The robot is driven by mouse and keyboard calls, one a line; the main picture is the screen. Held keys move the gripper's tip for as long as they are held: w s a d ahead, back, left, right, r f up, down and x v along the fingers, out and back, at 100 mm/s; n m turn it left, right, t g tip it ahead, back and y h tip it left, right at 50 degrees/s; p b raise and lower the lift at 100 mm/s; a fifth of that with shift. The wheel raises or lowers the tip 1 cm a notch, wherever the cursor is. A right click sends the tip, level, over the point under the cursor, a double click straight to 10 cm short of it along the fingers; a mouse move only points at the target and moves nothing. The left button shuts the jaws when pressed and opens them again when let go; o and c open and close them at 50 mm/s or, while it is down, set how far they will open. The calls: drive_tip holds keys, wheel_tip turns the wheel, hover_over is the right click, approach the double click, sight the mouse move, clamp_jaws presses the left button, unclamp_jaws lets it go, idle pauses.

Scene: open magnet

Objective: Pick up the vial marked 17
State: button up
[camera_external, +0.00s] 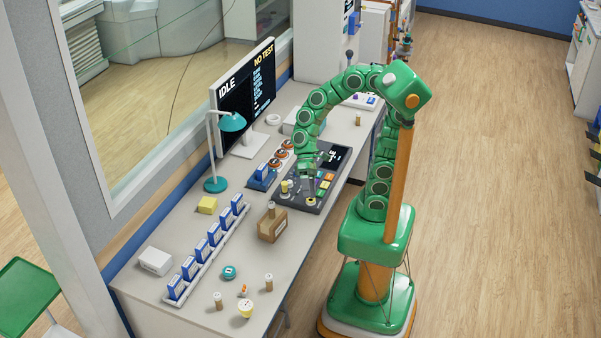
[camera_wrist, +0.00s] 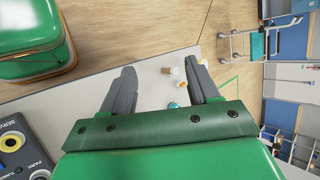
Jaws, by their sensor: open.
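Several small brown vials with pale caps stand on the bench; no number can be read on any. In the external view, two stand at the front, a left one (camera_external: 218,300) and a right one (camera_external: 268,282). One (camera_external: 270,211) is at the brown box, and one (camera_external: 358,118) stands near the back. My gripper (camera_external: 309,184) is above the control panel, apart from the front vials. In the wrist view, my gripper (camera_wrist: 160,68) has its fingers spread with nothing held. Small items, including one resembling a vial (camera_wrist: 166,70), show beyond the fingers.
The control panel (camera_external: 284,194) has knobs and buttons. A brown box (camera_external: 272,229), a rack (camera_external: 208,252) of blue-and-white cards, a teal lamp (camera_external: 215,185) and a monitor (camera_external: 245,95) occupy the bench.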

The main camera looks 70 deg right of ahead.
drive_tip(key=w+a+r+m+t+y, duration=0.1)
drive_tip(key=w+a+m+y, duration=0.4)
drive_tip(key=a, duration=0.8)
drive_tip(key=w+a+m+y, duration=0.4)
drive_tip(key=w+a, duration=0.2)
drive_tip(key=a, duration=0.7)
drive_tip(key=w+a+f+m+t, duration=0.4)
drive_tip(key=w+a+f+m, duration=0.25)
drive_tip(key=f, duration=0.45)
drive_tip(key=m+t+h, duration=0.3)
drive_tip(key=m, duration=0.3)
approach(218, 300)
drive_tip(key=shift+w+a+f, duration=0.55)
drive_tip(key=shift+a+f, duration=0.05)
drive_tip(key=shift+f, duration=0.3)
drive_tip(key=shift+a+f+h, duration=0.1)
drive_tip(key=shift+f+h, duration=0.05)
drive_tip(key=shift+h, duration=0.15)
drive_tip(key=shift+x, duration=1.25)
drive_tip(key=shift+d+f+x, duration=0.1)
drive_tip(key=shift+f+x, duration=0.1)
drive_tip(key=shift+x, duration=0.8)
drive_tip(key=shift+d+f+x, duration=0.1)
drive_tip(key=shift+f+x, duration=0.1)
drive_tip(key=shift+x, duration=0.75)
drive_tip(key=shift+w+a+f, duration=0.15)
drive_tip(key=shift+w+a, duration=0.15)
drive_tip(key=shift+a, duration=0.25)
